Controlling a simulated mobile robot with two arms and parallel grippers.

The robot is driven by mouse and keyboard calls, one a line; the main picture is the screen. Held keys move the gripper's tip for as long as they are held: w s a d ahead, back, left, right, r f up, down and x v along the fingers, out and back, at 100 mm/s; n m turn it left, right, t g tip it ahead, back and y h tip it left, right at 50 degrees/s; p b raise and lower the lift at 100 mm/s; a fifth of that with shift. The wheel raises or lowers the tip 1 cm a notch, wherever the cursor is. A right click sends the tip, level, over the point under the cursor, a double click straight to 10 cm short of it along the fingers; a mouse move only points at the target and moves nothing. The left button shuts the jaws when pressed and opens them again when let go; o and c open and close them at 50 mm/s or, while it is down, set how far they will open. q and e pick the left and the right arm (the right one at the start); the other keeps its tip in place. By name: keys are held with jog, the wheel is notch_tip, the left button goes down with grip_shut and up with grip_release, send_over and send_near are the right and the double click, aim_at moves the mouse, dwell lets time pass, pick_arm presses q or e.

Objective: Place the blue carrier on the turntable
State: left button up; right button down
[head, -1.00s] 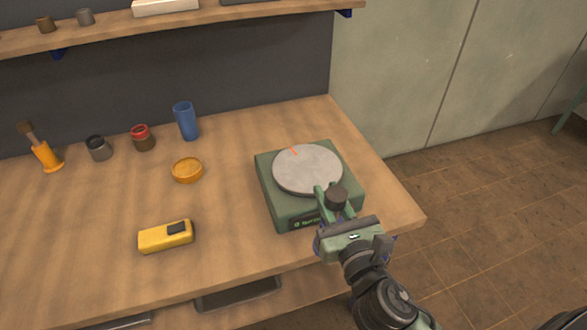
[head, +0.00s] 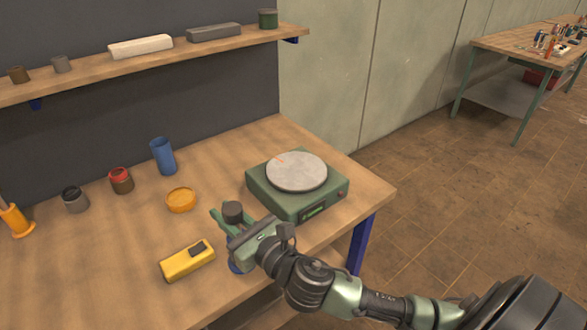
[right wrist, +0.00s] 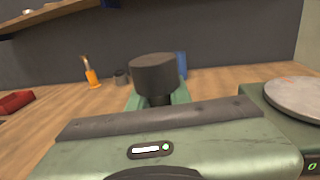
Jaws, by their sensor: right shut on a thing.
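The turntable (head: 296,172) is a grey disc with an orange mark on a green box at the table's right end; its disc is bare. My right gripper (head: 238,216) is left of and in front of it, above the table. It is shut on the dark round knob (head: 232,209) of the blue carrier (head: 236,267). Only bits of blue show beneath the gripper, and the rest is hidden. In the right wrist view the knob (right wrist: 155,73) stands between the fingers and the turntable (right wrist: 297,97) is at the right edge. My left gripper is out of view.
A yellow device (head: 187,261) lies close left of the gripper. An orange dish (head: 181,200), blue cup (head: 163,157), red-topped jar (head: 121,180) and grey jar (head: 75,199) stand behind. A shelf (head: 130,64) runs above the table.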

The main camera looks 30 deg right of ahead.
jog(key=w+d+r+p, duration=0.3)
jog(key=w+d+r, duration=1.1)
jog(key=w+d, duration=0.3)
jog(key=w+d+r+m+h, duration=0.2)
jog(key=d+r+h, duration=0.1)
jog(key=d+r, duration=0.75)
notch_tip(320, 180, down, 21)
jog(key=b, duration=0.5)
jog(key=shift+d+r+m+h, duration=0.15)
jog(key=shift+d+m+h, duration=0.15)
jog(key=shift+s, duration=0.15)
jog(key=c, duration=1.3)
grip_release()
jog(key=shift+f, duration=0.2)
jog(key=shift+s+r, duration=0.1)
jog(key=shift+r, duration=0.05)
